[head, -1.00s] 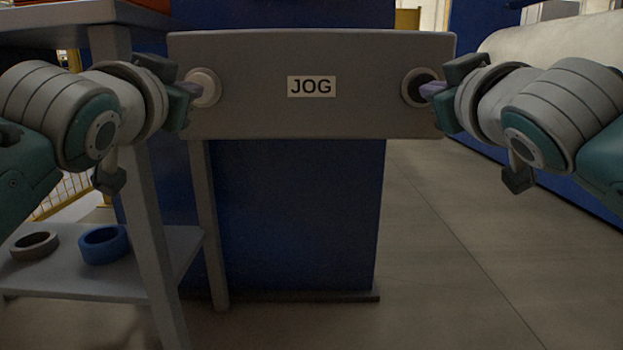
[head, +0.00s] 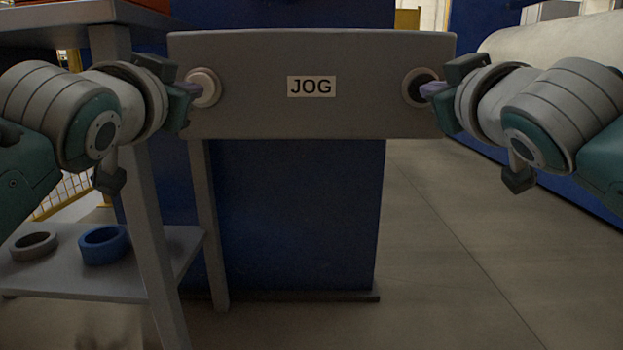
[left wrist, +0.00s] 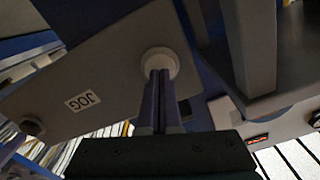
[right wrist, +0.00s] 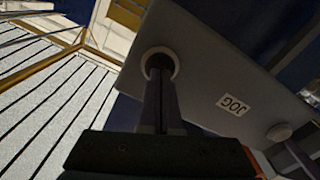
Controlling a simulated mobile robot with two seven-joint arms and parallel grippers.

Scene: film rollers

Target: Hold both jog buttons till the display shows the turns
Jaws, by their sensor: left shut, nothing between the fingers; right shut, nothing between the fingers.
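A grey panel (head: 310,118) with a JOG label (head: 311,87) carries a round button at each end. The left button (head: 206,87) is pale with a light ring. The right button (head: 417,87) has a dark centre in a light ring. My left gripper (head: 192,89) is shut and empty, its fingertips at the left button; the left wrist view shows the tips against that button's face (left wrist: 160,60). My right gripper (head: 428,89) is shut and empty, its fingertips at the dark centre of the right button, also in the right wrist view (right wrist: 160,65).
A grey side table (head: 75,283) at the left holds a brown ring (head: 34,246) and a blue ring (head: 103,244) on its lower shelf. A large pale roll (head: 560,48) lies at the right. The floor (head: 440,270) in front is clear.

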